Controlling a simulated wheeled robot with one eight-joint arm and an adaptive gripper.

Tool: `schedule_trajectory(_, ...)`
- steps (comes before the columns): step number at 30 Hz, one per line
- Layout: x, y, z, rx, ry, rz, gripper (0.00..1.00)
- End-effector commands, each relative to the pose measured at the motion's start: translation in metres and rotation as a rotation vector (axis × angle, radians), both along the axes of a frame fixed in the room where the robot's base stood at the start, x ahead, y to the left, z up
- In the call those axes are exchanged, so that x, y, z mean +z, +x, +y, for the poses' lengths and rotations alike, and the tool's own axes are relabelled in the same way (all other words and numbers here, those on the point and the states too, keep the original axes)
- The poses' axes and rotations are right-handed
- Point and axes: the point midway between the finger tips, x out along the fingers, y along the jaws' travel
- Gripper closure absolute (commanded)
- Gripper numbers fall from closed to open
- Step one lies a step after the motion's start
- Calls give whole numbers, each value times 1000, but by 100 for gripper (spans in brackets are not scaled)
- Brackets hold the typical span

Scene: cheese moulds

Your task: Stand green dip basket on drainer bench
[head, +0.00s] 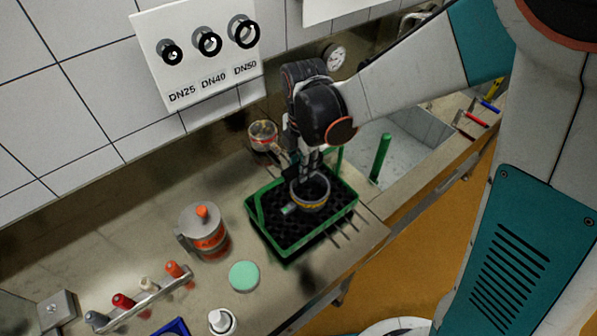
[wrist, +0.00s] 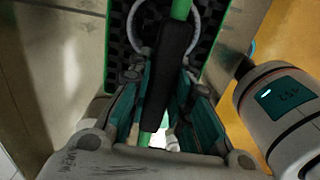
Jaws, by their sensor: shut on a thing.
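The green dip basket (head: 283,249) has a green rim, a black mesh floor and a green handle. My gripper (head: 311,165) is above its middle. In the wrist view my gripper (wrist: 168,95) is shut on the black grip (wrist: 172,75) of the handle, and the green bar runs out past both ends of it. A round ring-shaped mould with a yellow band (head: 311,203) is in the basket. The basket is over the drainer bench (head: 372,232), beside its dark slots. I cannot tell whether its underside touches the bench.
A sink basin (head: 405,150) with a green upright post (head: 380,158) lies to the right. An orange-marked canister (head: 208,238), a mint-green disc (head: 244,276) and a rack of coloured handles (head: 148,290) stand left. A glass jar (head: 263,135) is behind, near the wall.

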Motion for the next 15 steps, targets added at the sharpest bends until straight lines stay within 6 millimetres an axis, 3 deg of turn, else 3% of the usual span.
schedule_trajectory(1,-12,0,-3,0,0,0,100)
schedule_trajectory(4,-23,-1,-7,4,0,0,100)
schedule_trajectory(15,-25,-2,-8,6,0,0,100)
